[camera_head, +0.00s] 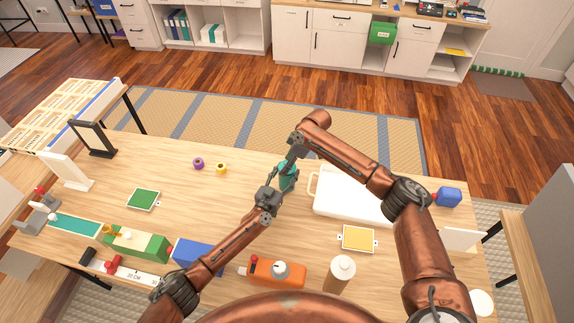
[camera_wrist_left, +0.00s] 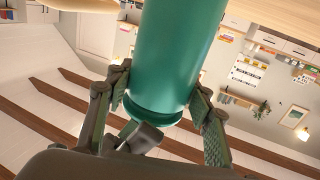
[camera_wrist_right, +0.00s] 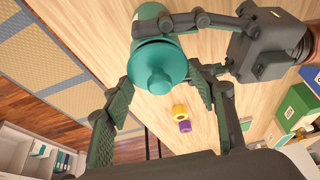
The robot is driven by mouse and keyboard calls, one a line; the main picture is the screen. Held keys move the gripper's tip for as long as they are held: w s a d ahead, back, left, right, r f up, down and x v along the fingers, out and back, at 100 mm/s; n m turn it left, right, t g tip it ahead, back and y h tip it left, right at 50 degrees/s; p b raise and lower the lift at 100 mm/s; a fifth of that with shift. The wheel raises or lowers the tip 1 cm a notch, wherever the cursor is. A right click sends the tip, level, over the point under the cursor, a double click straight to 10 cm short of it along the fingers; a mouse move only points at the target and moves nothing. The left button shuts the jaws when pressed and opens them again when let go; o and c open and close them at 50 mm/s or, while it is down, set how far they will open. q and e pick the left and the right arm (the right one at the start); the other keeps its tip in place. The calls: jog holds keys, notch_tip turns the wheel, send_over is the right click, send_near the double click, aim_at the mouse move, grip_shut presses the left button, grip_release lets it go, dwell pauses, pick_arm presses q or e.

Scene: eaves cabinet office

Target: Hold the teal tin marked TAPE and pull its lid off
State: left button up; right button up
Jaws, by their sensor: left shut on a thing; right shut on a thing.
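The teal tin (camera_head: 287,181) is held in the air above the middle of the table, between my two grippers. My left gripper (camera_head: 277,190) is shut on its body; the left wrist view shows the tin (camera_wrist_left: 170,50) between both fingers. My right gripper (camera_head: 293,158) is at the other end, shut on the lid. The right wrist view shows the teal lid (camera_wrist_right: 157,66) with its round knob between the right fingers. The lid appears seated on the tin; I see no clear gap. The TAPE marking is not readable in any view.
A purple roll (camera_head: 198,163) and a yellow roll (camera_head: 221,168) lie on the table left of the grippers. A white tray (camera_head: 345,200) lies right of them. An orange thing (camera_head: 283,273), a blue box (camera_head: 196,254) and a green box (camera_head: 137,243) line the near side.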

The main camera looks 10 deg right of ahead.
jog(key=shift+r, duration=0.5)
jog(key=shift+r, duration=0.1)
jog(key=shift+r, duration=1.9)
pick_arm(q)
jog(key=o, duration=1.8)
jog(key=shift+c, duration=0.2)
